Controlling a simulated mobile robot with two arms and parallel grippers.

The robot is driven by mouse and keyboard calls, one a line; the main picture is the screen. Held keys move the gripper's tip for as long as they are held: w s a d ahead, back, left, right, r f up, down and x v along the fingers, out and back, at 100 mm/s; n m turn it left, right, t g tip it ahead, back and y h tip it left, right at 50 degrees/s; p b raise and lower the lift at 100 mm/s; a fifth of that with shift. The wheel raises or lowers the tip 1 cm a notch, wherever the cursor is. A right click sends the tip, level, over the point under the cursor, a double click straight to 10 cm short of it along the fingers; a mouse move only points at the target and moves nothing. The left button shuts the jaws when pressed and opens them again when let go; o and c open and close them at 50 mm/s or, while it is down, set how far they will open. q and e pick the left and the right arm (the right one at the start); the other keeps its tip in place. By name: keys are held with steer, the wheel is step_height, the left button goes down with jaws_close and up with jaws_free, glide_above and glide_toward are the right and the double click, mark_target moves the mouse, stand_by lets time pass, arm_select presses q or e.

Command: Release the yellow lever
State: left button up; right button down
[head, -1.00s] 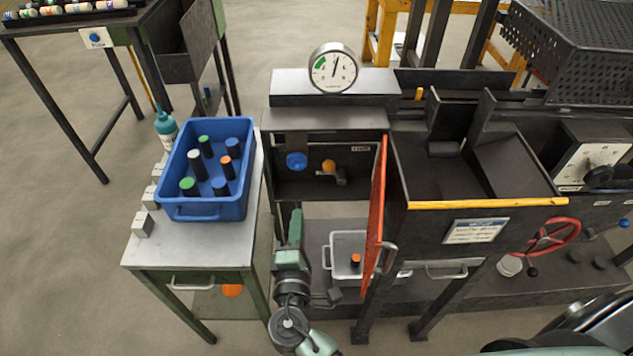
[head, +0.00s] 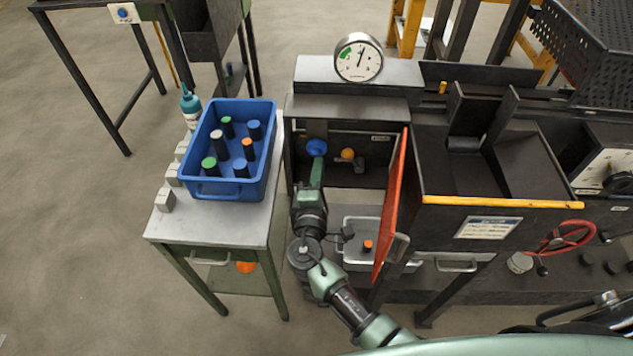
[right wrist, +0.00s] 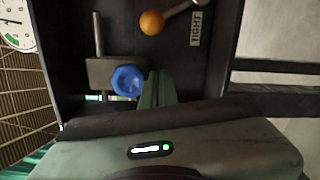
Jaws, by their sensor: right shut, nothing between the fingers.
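The yellow lever (head: 347,154) has an orange-yellow ball knob and sits inside the dark open bay, right of a round blue knob (head: 316,147). In the right wrist view the lever's ball (right wrist: 152,22) and part of its metal arm show beside a "TIGHT" label (right wrist: 196,28). My right gripper (head: 318,166) is shut and empty, reaching into the bay just below the blue knob and left of the lever. In the right wrist view its fingers (right wrist: 158,86) appear beside the blue knob (right wrist: 128,80); contact cannot be told. My left gripper is out of view.
An open red door (head: 392,205) stands right of my right arm. A metal tray (head: 375,232) with an orange-topped dark piece is below the bay. A blue bin (head: 230,190) of capped cylinders stands on the left table. A gauge (head: 358,59) sits on top.

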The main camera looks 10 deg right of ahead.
mark_target(347, 159)
steer(key=d, duration=0.1)
steer(key=d+p, duration=0.2)
steer(key=d, duration=0.1)
steer(key=shift+r, duration=0.35)
steer(key=m+b, duration=0.2)
steer(key=d+m+b, duration=0.1)
steer(key=m+b, duration=0.1)
steer(key=m, duration=0.1)
steer(key=d+r+m+b, duration=0.1)
steer(key=m+b, duration=0.1)
steer(key=shift+s+r+m, duration=0.1)
steer(key=shift+s+m, duration=0.2)
steer(key=shift+s, duration=0.1)
steer(key=shift+d+r+m+g+b, duration=0.2)
steer(key=shift+d+m+g+b, duration=0.15)
steer(key=shift+m, duration=0.25)
steer(key=shift+r+m+y, duration=0.25)
steer(key=shift+m+y, duration=0.05)
